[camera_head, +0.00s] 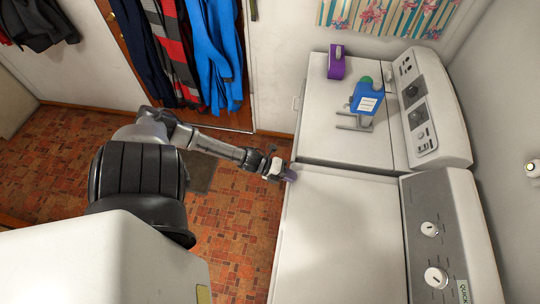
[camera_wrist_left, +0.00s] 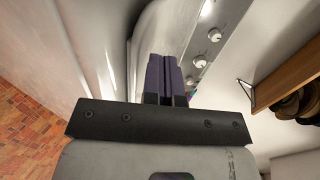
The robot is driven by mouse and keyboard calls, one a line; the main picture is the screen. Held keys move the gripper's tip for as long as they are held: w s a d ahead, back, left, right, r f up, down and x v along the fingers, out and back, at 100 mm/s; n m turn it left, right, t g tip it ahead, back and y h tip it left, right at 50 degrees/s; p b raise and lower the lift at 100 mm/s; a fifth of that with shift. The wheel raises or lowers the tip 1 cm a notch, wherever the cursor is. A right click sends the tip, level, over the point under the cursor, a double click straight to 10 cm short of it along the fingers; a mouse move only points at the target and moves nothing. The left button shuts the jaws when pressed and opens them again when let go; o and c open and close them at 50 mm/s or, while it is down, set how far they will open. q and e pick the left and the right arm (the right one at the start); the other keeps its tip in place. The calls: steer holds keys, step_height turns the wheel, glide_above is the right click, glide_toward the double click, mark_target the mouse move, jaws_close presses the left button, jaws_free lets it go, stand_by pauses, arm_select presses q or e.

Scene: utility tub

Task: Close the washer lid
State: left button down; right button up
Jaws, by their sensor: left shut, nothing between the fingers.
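The near white machine, with two knobs on its grey panel, looks like the washer (camera_head: 287,290). Its lid (camera_head: 345,235) appears as a broad white top lying flat or nearly flat in the head view; I cannot tell whether a gap is left under it. My left gripper (camera_head: 291,176) is at the far left corner of this top, beside the seam between the machines. Its purple fingers are shut together and empty, as the left wrist view (camera_wrist_left: 168,75) shows. Whether the fingertips touch the machine is unclear. My right gripper is not in view.
A second white machine (camera_head: 325,95) stands beyond, carrying a purple box (camera_head: 336,64), a blue bottle (camera_head: 367,97) and a grey bracket-like thing (camera_head: 353,121). The washer's knob panel (camera_head: 440,235) rises on the right. Clothes (camera_head: 215,50) hang behind. Tiled floor (camera_head: 240,215) is open left of the machines.

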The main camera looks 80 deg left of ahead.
arm_select(q)
step_height(320, 180, up, 3)
steer(key=shift+f+p, duration=0.1)
steer(key=shift+p, duration=0.6)
steer(key=v, duration=1)
steer(key=shift+p, duration=0.35)
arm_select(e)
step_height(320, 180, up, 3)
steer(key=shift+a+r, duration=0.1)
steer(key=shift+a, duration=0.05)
arm_select(q)
steer(key=shift+w+a+r, duration=0.1)
steer(key=shift+r, duration=0.15)
